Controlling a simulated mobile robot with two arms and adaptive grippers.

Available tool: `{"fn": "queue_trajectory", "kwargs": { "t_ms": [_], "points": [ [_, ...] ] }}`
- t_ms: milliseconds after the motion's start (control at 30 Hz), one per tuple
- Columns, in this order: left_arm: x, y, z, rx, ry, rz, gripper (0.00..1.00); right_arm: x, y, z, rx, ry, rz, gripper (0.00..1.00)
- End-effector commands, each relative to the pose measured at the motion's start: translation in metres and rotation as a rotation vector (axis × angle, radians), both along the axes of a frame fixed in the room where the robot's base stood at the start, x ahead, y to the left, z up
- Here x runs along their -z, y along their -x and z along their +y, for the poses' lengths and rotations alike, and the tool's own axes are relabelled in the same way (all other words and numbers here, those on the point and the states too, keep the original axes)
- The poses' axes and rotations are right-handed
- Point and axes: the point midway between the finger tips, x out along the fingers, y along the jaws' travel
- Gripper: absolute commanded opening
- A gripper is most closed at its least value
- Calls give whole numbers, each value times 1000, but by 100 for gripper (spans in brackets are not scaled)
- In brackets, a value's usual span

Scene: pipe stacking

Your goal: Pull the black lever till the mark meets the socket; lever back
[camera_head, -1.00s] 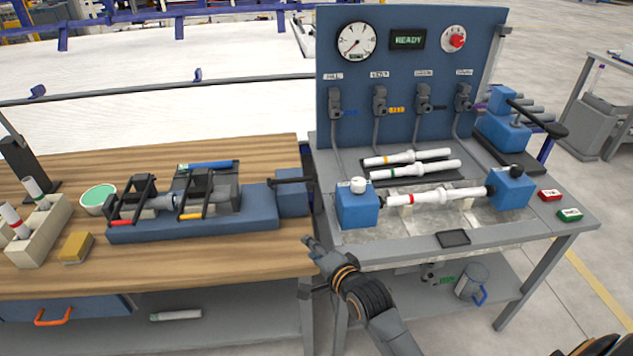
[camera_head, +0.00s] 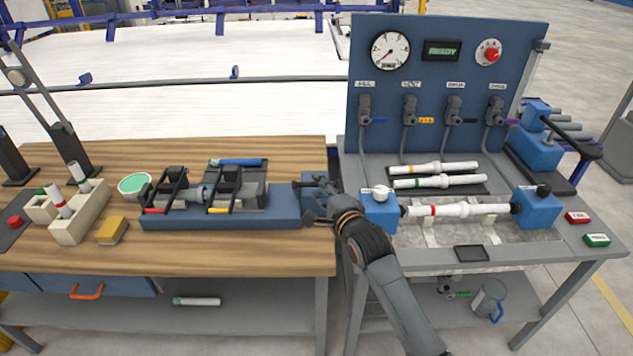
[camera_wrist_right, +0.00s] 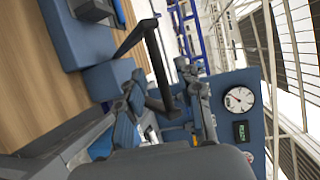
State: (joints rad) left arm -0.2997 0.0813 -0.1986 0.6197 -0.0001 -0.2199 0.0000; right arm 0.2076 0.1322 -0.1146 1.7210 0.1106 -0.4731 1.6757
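The black lever (camera_head: 308,183) is at the right end of the blue pipe-joining rig (camera_head: 270,215) on the wooden bench. In the right wrist view its bent bar (camera_wrist_right: 154,60) runs down between the fingers of my right gripper (camera_wrist_right: 166,95). The fingers stand apart on either side of the bar; firm contact cannot be seen. In the head view my right gripper (camera_head: 317,204) is at the lever, partly covering it. The mark and the socket's edge are too small to make out. My left gripper is not in view.
A test bench with a blue gauge panel (camera_head: 445,75) stands close on the right; its blue end block (camera_head: 380,212) is near my right arm. A pipe holder (camera_head: 80,222), yellow sponge (camera_head: 112,230) and green-topped bowl (camera_head: 134,185) lie left of the rig.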

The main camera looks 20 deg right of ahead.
Motion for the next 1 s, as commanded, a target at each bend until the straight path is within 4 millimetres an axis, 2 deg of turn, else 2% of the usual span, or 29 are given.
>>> {"fn": "queue_trajectory", "kwargs": {
  "t_ms": [200,567,733,767,1000],
  "points": [
    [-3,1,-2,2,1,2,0,2,-21,2,1,1,0,35],
    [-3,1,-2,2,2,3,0,4,-24,3,0,1,0,35],
    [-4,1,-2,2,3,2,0,4,-24,3,0,1,0,3],
    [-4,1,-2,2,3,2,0,4,-24,3,0,1,0,0],
    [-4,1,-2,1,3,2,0,4,-24,3,0,1,0,0]
  ]
}}
